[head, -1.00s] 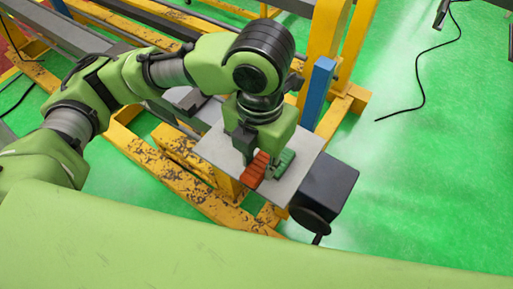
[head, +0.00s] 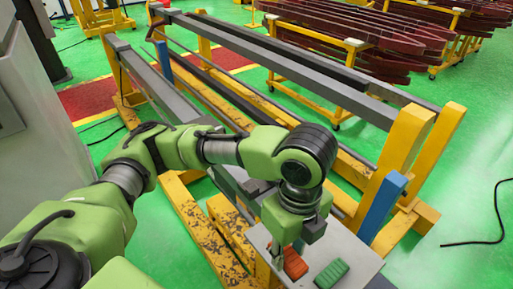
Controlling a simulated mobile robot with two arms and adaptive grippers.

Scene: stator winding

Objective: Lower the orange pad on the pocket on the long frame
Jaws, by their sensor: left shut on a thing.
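My left gripper (head: 287,254) is shut on the orange pad (head: 295,264), at the bottom centre of the head view. It points down over the grey plate (head: 304,279). Whether the pad touches the plate or hangs just above it I cannot tell. A ribbed green pad (head: 331,274) lies on the plate, right of the orange one. The long frame (head: 290,68), yellow with grey beams, stretches from the right up to the upper left. I cannot make out a pocket on it. My right gripper is out of view.
A blue upright block (head: 382,208) and yellow posts (head: 405,150) stand just right of and beyond the plate. Dark red long parts (head: 375,40) lie on racks at the back. A black cable (head: 500,215) lies on the green floor at the right. A grey cabinet (head: 45,125) stands at the left.

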